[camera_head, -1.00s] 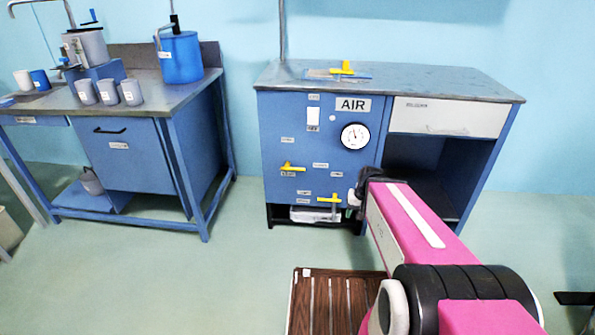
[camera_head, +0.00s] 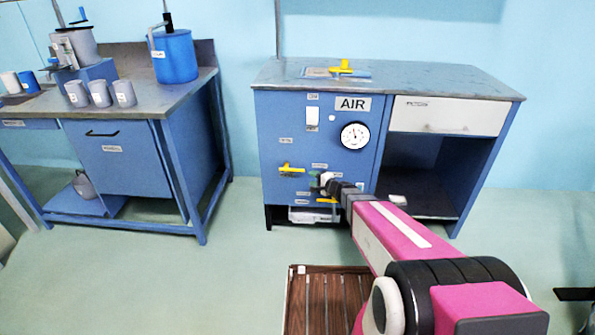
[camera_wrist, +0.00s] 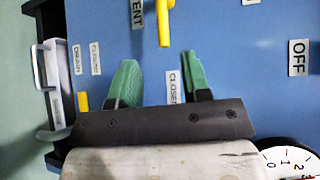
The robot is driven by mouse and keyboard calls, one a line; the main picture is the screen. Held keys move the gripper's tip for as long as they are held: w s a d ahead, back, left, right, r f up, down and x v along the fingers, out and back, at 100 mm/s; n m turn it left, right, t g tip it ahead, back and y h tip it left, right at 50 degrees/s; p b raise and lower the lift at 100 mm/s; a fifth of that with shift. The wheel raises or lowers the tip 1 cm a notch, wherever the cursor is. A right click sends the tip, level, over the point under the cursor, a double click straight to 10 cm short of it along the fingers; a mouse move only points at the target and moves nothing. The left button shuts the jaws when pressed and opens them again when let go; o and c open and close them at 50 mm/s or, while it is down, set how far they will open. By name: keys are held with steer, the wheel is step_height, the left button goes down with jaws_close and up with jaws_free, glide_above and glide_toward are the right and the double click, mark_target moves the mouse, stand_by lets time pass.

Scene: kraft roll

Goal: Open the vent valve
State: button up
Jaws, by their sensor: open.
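The vent valve is a yellow handle (camera_head: 292,169) at the left of the blue panel, lying about level in the head view. In the wrist view the same handle (camera_wrist: 163,24) comes in from the top edge, beside a partly cut-off label ending in "ENT" (camera_wrist: 137,13). In the head view my gripper (camera_head: 322,182) is right of the handle; contact cannot be judged.
A second yellow handle (camera_head: 327,200), by a "DRAIN" label (camera_wrist: 77,60), is close below my gripper and partly hidden. A gauge (camera_head: 354,136) is above right. A third yellow handle (camera_head: 343,66) stands on the cabinet top. A slatted wooden platform (camera_head: 318,300) lies on the floor.

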mark_target(299, 170)
steer(key=shift+m+t, duration=0.3)
steer(key=shift+m, duration=0.2)
steer(key=x, duration=0.7)
steer(key=d+x, duration=0.1)
steer(key=x, duration=0.3)
steer(key=shift+w+a+f, duration=0.25)
steer(key=shift+w+a, duration=0.05)
steer(key=shift+w, duration=0.3)
steer(key=shift+c, duration=0.2)
jaws_close()
